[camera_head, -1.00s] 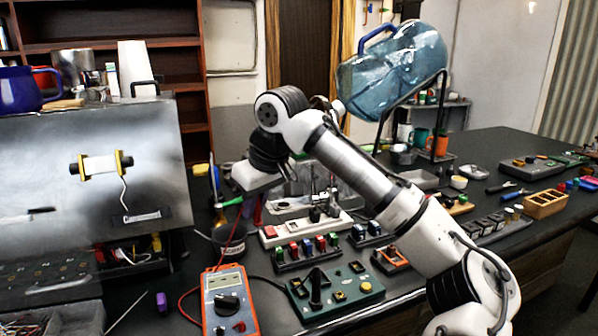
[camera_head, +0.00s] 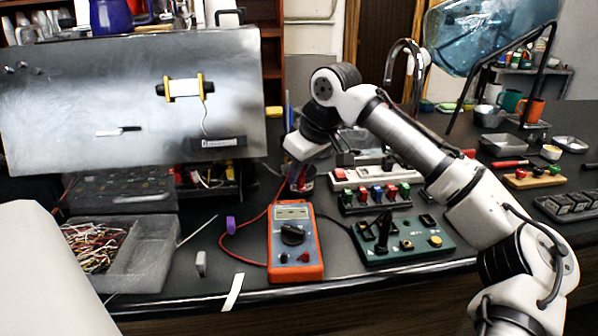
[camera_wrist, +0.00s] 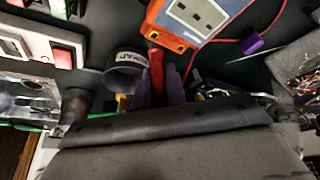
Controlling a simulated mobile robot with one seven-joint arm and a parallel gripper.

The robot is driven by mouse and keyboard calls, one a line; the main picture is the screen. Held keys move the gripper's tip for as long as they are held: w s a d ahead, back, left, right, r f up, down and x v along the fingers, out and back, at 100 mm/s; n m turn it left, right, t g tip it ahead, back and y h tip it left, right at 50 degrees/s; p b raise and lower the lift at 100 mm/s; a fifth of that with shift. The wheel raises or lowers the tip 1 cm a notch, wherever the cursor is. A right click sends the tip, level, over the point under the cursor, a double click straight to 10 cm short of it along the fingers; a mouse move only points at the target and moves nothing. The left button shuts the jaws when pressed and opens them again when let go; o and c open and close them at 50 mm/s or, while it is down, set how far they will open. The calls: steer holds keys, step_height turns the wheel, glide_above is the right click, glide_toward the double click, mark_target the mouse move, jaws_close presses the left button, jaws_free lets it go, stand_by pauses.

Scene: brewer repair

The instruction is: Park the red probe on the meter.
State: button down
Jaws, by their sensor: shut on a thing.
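The orange meter (camera_head: 282,258) with its grey face lies on the bench in the head view, its dial and screen facing up. Its screen end (camera_wrist: 197,14) shows at the top of the wrist view. My gripper (camera_wrist: 158,88) has purple fingers shut on the red probe (camera_wrist: 157,60), whose red body points up toward the meter's end in that view. In the head view my gripper is behind the meter, over a dark cup, and the probe is hard to make out there. The dark cup (camera_wrist: 124,72) with a white label is right beside the probe. Whether they touch is unclear.
A red lead (camera_head: 243,225) loops left of the meter by a purple block (camera_head: 230,225). A green board (camera_head: 410,248) with a black upright lies to the right. A power strip (camera_head: 365,177) is behind.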

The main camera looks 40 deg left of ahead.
mark_target(299, 187)
step_height(299, 187, down, 2)
steer(key=shift+b, duration=0.8)
steer(key=shift+r, duration=0.15)
steer(key=shift+p, duration=0.85)
steer(key=shift+f+p, duration=0.8)
steer(key=shift+p, duration=0.1)
stand_by(1.7)
steer(key=c, duration=1.3)
jaws_free()
steer(key=shift+c, duration=0.2)
steer(key=shift+b, duration=0.35)
